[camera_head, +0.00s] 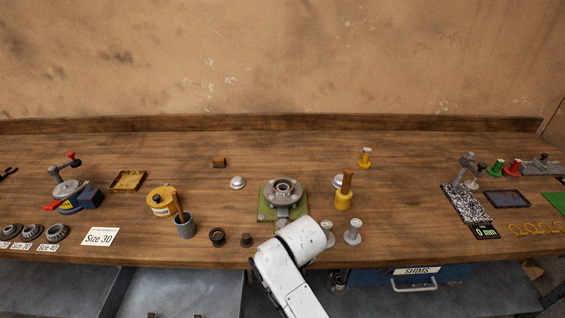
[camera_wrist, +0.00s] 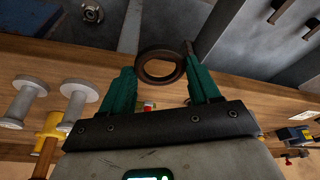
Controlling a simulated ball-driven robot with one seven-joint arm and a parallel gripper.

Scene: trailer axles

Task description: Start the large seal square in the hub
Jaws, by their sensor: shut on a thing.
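In the wrist view my gripper (camera_wrist: 160,66) is shut on a dark brown ring-shaped seal (camera_wrist: 159,82). The seal sits between the two teal fingers near their tips, with its hole visible. The hub (camera_head: 284,189) is a grey round metal part on a green base at the middle of the bench in the head view. My white arm reaches over the front edge of the bench, just in front of the hub. My gripper and the seal are hidden in the head view. I cannot tell the hub in the wrist view.
Two grey spools (camera_head: 352,231) stand right of my arm, and also show in the wrist view (camera_wrist: 79,95). Two small dark parts (camera_head: 217,237) (camera_head: 246,240) sit at the front left. The bench behind the hub is clear.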

